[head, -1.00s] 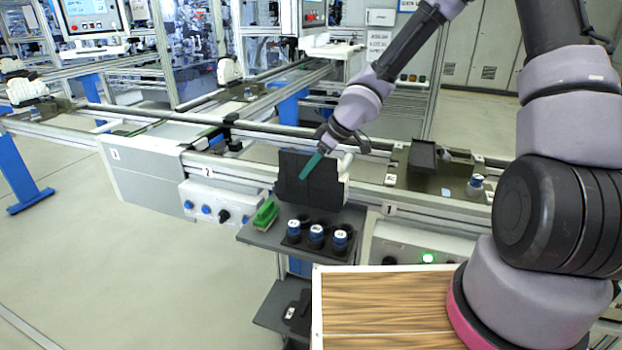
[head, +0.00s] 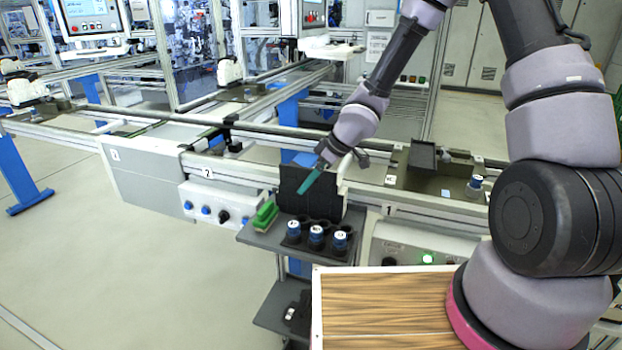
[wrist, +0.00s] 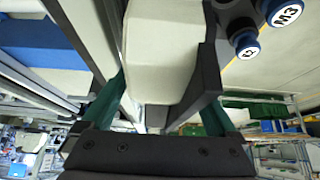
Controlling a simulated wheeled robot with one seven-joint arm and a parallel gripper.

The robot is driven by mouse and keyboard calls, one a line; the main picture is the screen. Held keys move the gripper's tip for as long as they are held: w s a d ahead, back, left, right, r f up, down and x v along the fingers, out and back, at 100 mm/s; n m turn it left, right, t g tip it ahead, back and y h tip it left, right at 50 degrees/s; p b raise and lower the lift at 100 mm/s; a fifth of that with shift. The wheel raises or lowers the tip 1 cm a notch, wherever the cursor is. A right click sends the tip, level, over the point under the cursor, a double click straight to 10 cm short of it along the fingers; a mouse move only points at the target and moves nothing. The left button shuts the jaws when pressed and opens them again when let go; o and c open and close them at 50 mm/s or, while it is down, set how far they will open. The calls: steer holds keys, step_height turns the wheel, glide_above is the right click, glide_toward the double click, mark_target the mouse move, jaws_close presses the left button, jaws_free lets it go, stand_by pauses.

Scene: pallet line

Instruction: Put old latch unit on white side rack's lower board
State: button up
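My gripper (head: 314,178) has teal fingers that flank a white block with dark plates, which looks like the old latch unit (wrist: 165,45). In the head view its broad dark face (head: 328,200) hangs behind the row of blue-capped knobs, above or close to the side rack's upper board; I cannot tell if it touches. Most of its white body is hidden there. The rack's dark lower board (head: 270,318) shows below, partly hidden by the upper board and the wooden surface. A dark object (head: 298,312) stands on it.
The upper board (head: 268,240) carries a green brush-like item (head: 264,216) and several blue-capped knobs (head: 316,234). The conveyor rail (head: 240,172) runs behind. A wood-topped surface (head: 385,310) lies close on the right. Open floor (head: 130,270) is at the left.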

steer(key=shift+r, duration=0.1)
steer(key=shift+v, duration=6.05)
